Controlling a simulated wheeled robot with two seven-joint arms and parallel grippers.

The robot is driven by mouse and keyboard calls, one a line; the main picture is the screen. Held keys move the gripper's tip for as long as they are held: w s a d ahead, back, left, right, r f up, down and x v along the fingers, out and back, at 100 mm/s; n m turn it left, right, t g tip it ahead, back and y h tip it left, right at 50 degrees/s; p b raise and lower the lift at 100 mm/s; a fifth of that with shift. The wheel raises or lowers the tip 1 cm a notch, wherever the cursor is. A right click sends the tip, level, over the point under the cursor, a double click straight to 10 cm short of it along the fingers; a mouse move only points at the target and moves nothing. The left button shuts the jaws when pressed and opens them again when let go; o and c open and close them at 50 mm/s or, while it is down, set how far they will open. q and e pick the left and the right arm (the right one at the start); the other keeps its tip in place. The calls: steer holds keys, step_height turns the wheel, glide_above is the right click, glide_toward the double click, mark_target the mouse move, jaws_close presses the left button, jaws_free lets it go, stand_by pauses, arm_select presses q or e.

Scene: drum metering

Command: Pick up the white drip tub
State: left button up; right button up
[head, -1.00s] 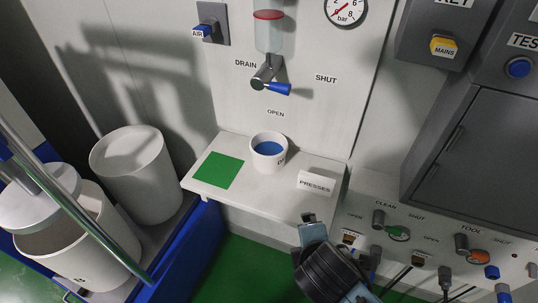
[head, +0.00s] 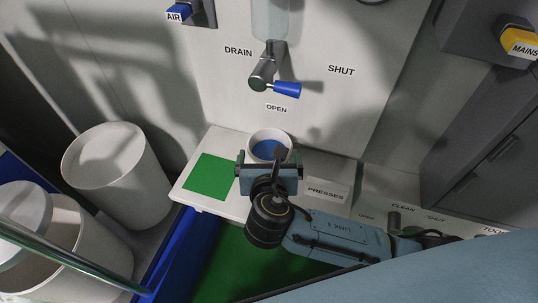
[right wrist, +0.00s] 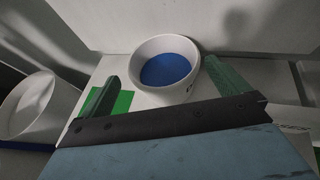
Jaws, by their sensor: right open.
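The white drip tub (head: 284,136) stands upright on the small white shelf, below the drain tap. It is round and blue inside. In the right wrist view the tub (right wrist: 190,89) is ahead of my right gripper, between the lines of its two fingers. My right gripper (head: 268,168) is in front of the tub and hides its lower front in the head view. Its green fingers (right wrist: 165,80) are spread wide, with nothing held. I cannot tell whether either finger touches the tub. My left gripper is not in view.
The white shelf (head: 178,188) bears a green square (head: 210,176) left of the tub and a PRESSES sign (head: 328,192) to the right. The drain tap (head: 264,72) with its blue handle (head: 287,90) is above. White drums (head: 117,175) stand at left.

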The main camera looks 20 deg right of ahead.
mark_target(270, 137)
steer(key=shift+w+d+f, duration=0.15)
steer(key=shift+w+f, duration=0.1)
steer(key=shift+w, duration=0.45)
steer(key=shift+w+d+f+b, duration=0.35)
steer(key=shift+w+f+b, duration=0.1)
steer(key=shift+w+f, duration=0.2)
steer(key=x, duration=0.2)
steer(key=shift+w+d+f+b, duration=0.1)
steer(key=shift+w+f+b, duration=0.1)
steer(key=shift+b, duration=0.2)
steer(key=shift+w+d+f, duration=0.1)
steer(key=shift+w+f, duration=0.05)
steer(key=shift+w, duration=0.3)
steer(key=shift+c, duration=0.8)
steer(key=c, duration=0.7)
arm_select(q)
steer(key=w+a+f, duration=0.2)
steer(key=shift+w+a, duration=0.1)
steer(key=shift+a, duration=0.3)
arm_select(e)
steer(key=shift+o, duration=0.2)
